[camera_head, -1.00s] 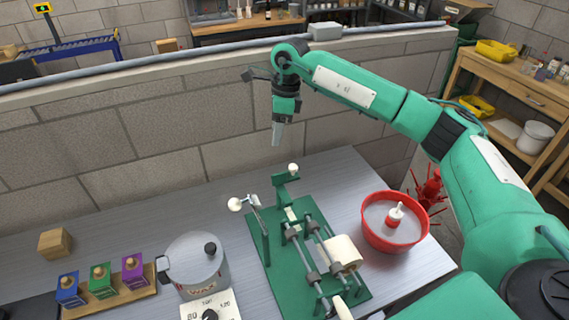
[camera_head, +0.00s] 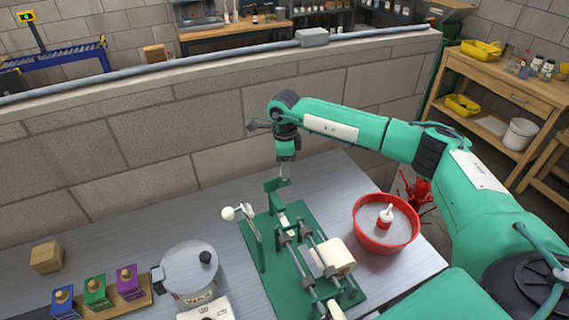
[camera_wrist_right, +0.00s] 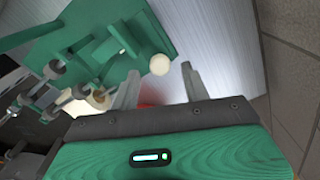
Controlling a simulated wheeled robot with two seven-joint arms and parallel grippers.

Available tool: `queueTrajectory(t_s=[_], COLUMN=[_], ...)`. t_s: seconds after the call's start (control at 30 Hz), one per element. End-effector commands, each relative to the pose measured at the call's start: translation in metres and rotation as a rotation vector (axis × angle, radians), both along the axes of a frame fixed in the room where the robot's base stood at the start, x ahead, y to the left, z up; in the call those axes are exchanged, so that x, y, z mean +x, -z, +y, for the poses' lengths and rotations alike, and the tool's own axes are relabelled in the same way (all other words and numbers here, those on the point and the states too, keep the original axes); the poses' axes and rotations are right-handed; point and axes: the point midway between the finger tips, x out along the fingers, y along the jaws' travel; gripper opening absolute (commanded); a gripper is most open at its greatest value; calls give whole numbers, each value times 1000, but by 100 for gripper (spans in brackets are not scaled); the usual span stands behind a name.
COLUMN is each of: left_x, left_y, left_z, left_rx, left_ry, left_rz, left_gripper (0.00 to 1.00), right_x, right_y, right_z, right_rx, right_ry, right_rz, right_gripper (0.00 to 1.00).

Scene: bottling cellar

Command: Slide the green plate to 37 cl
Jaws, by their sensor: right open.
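The green plate (camera_head: 272,185) stands upright at the far end of the green jig (camera_head: 255,262); its white knob (camera_wrist_right: 160,65) shows in the right wrist view. My right gripper (camera_head: 286,180) points down over that end, its fingers open and empty. In the wrist view the knob lies just beyond the two fingertips (camera_wrist_right: 160,84), between their lines and apart from them. No 37 cl mark is readable on the jig. My left gripper is not in view.
A red bowl (camera_head: 359,232) holding a small red-and-white bottle stands right of the jig. A grey pot (camera_head: 188,272), a wooden block (camera_head: 46,257) and a tray (camera_head: 132,305) of coloured blocks are left. A block wall (camera_head: 150,150) runs behind the table.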

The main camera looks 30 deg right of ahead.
Motion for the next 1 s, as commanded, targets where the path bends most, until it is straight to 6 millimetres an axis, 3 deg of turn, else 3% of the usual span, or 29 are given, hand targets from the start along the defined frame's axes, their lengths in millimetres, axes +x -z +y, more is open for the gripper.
queueTrajectory(t_s=[0.2, 0.5, 0.77, 1.0], left_x=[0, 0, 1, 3], left_y=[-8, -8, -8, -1], left_z=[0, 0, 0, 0], left_rx=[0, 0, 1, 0], left_ry=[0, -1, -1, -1], left_rz=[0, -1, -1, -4], left_gripper=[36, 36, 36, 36], right_x=[0, 0, 0, -6], right_y=[18, 21, 21, 24], right_z=[0, 0, 0, 1], right_rx=[1, 0, 1, 1], right_ry=[0, 0, 0, -2], right_rz=[0, -1, -2, -2], right_gripper=[47, 47, 0, 0])
